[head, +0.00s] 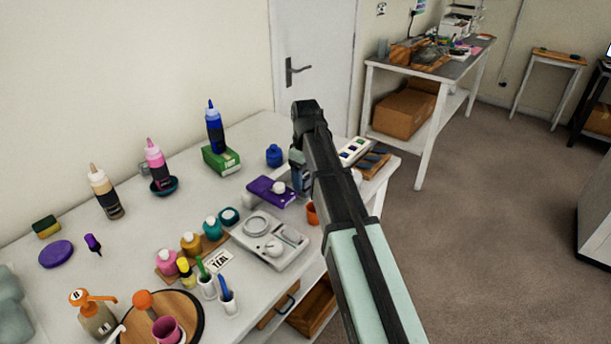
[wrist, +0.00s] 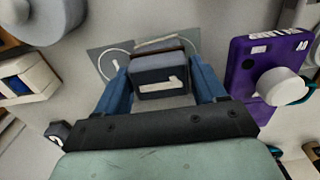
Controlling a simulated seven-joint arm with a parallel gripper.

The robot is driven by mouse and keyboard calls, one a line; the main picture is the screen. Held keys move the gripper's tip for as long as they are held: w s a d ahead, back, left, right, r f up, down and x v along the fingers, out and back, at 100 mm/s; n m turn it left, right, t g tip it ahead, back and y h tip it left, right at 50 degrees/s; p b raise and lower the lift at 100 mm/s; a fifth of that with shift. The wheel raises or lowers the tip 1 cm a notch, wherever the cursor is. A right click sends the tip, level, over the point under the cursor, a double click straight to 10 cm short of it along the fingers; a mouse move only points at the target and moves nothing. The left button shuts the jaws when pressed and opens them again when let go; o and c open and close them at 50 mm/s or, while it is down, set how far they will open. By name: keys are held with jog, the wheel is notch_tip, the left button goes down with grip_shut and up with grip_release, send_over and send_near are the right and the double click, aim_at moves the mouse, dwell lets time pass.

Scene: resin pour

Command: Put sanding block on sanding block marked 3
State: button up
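My gripper (wrist: 161,68) points down over the table, with its two blue fingers on either side of a dark grey sanding block (wrist: 162,80). The fingers appear to touch its sides. The block has a white label, too blurred to read surely. A brown edge shows just beyond the block; I cannot tell whether it belongs to this block or another one. A grey mat (wrist: 103,52) with a white ring lies below and behind it. No number 3 is readable. In the head view my arm hides most of the gripper and the block.
A purple box (wrist: 240,70) with a white knob lies to the right in the wrist view. A grey scale (head: 268,240), an orange cup (head: 312,214) and several bottles stand on the table (head: 130,235).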

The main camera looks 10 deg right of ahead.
aim_at(305, 175)
jog(key=o, duration=0.4)
jog(key=shift+c, duration=0.2)
jog(key=shift+r, duration=0.1)
notch_tip(305, 175, up, 12)
dwell(0.4)
